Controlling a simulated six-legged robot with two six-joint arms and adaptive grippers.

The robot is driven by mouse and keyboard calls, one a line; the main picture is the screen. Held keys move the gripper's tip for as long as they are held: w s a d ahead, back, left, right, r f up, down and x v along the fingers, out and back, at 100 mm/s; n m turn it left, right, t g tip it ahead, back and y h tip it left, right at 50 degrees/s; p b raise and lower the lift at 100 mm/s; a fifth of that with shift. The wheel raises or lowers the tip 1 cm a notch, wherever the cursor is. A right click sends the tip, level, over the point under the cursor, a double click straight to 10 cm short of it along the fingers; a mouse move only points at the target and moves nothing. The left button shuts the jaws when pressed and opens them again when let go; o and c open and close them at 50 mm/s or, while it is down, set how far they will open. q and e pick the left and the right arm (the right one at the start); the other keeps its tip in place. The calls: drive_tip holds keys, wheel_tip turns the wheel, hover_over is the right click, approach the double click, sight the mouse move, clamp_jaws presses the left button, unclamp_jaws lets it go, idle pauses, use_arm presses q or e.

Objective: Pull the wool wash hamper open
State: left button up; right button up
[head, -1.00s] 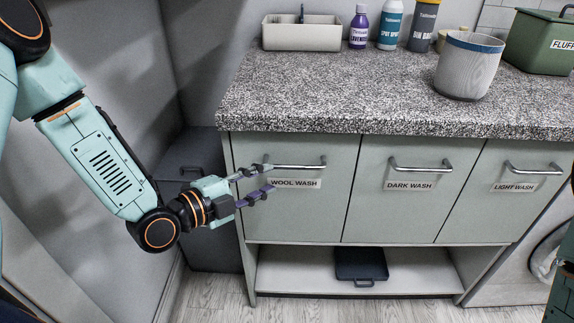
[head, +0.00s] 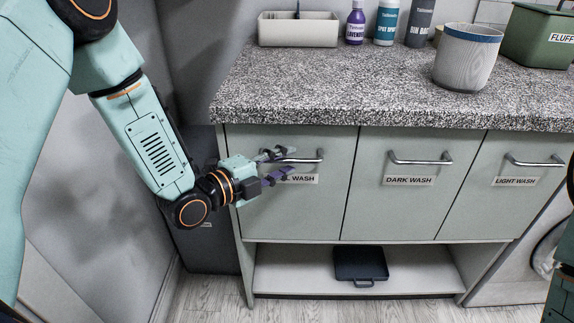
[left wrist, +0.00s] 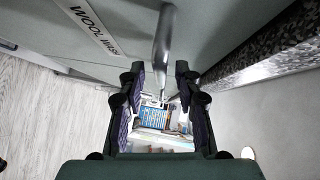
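The wool wash hamper (head: 290,215) is the left pale green front under the counter, and it looks flush with its neighbours. Its metal bar handle (head: 308,159) runs across near the top. The left part of the "WOOL WASH" label (head: 303,179) is hidden by my left gripper (head: 284,164) in the head view. That gripper is open at the handle's left part. In the left wrist view the handle (left wrist: 165,40) runs between the spread fingers (left wrist: 160,84), which do not look closed on it. My right gripper is out of view.
The dark wash (head: 398,210) and light wash (head: 500,205) fronts are to the right. A speckled counter (head: 330,100) overhangs above. A dark bin (head: 205,240) stands left of the cabinet. A dark flat tray (head: 361,264) lies on the lower shelf.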

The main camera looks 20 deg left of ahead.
use_arm(q)
drive_tip(key=shift+x, duration=0.8)
drive_tip(key=shift+s, duration=0.1)
clamp_jaws()
